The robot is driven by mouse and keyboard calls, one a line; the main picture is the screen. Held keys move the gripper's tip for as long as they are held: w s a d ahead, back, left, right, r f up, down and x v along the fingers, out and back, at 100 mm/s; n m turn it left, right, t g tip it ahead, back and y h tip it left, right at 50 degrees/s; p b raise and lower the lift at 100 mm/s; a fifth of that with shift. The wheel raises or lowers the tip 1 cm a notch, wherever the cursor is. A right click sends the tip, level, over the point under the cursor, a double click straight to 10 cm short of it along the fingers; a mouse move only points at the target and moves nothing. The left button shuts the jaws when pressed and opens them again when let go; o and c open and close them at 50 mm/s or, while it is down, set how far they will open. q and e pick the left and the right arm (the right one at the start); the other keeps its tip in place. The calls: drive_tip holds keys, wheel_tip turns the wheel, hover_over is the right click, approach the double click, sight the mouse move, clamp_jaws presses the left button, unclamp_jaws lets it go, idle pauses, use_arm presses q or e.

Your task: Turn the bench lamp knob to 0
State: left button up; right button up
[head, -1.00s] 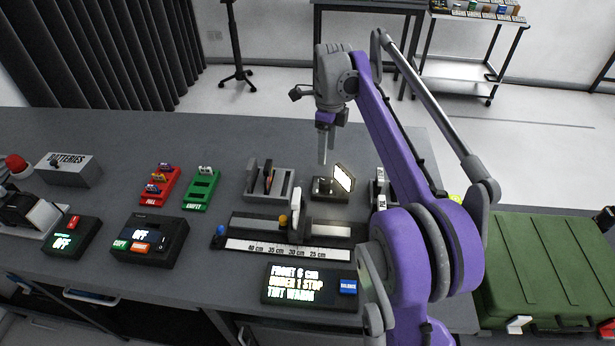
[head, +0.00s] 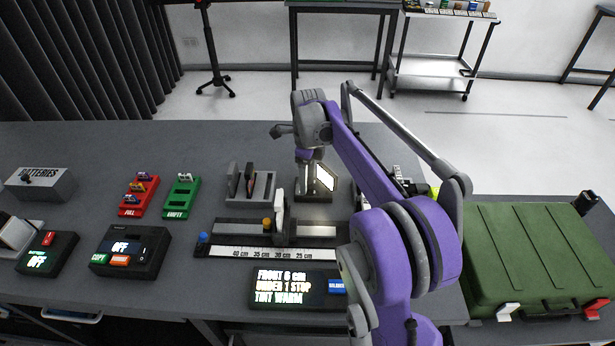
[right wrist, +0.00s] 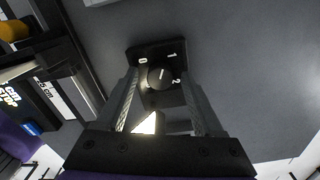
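The bench lamp (head: 326,178) stands on the bench with a bright lit panel, which also shows as a pale patch in the right wrist view (right wrist: 146,124). Its round black knob (right wrist: 160,77) sits on a dark base marked 0, 1 and 2 in the right wrist view. A small light mark on the knob seems to lean toward 1, but it is too small to be sure. My right gripper (head: 304,180) points down at the lamp base. In the right wrist view its fingers are apart, one on each side of the knob; contact is not clear. My left gripper is out of view.
A grey slotted holder (head: 250,185) stands just left of the lamp. A ruler rail (head: 270,254) with sliders and a text display (head: 296,287) lie in front. Red (head: 138,195) and green (head: 181,196) battery trays are further left. The bench behind the lamp is clear.

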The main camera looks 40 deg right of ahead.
clamp_jaws()
drive_tip(key=shift+n, duration=0.4)
drive_tip(key=n+p, duration=0.1)
drive_tip(key=n, duration=0.3)
drive_tip(key=shift+n, duration=0.3)
drive_tip(key=n+p, duration=0.1)
drive_tip(key=n, duration=0.4)
drive_tip(key=shift+n, duration=0.4)
drive_tip(key=shift+o, duration=0.2)
unclamp_jaws()
